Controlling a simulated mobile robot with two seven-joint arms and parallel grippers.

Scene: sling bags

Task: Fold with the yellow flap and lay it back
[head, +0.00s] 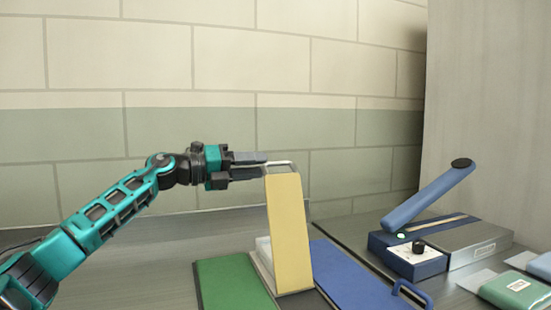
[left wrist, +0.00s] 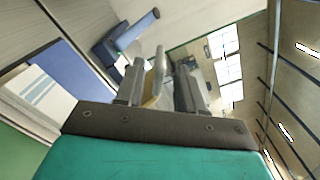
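The yellow flap (head: 288,235) stands nearly upright at the middle of the folding board, with a metal handle (head: 281,164) at its top. A sliver of yellow (left wrist: 150,101) shows in the left wrist view. My left gripper (head: 255,165) is at the handle from the left, its two fingers apart. In the left wrist view the handle (left wrist: 158,68) shows between the fingers, with a gap visible. I cannot tell whether they touch it. A white cloth with blue stripes (left wrist: 38,92) lies on the board. The right gripper is not in view.
The green flap (head: 232,285) lies flat at left and the blue flap (head: 350,275) at right, with a blue handle. A sealer (head: 480,240) with a raised blue arm (head: 430,197) stands to the right. Packed bags (head: 515,290) lie at the right edge. The table left of the board is clear.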

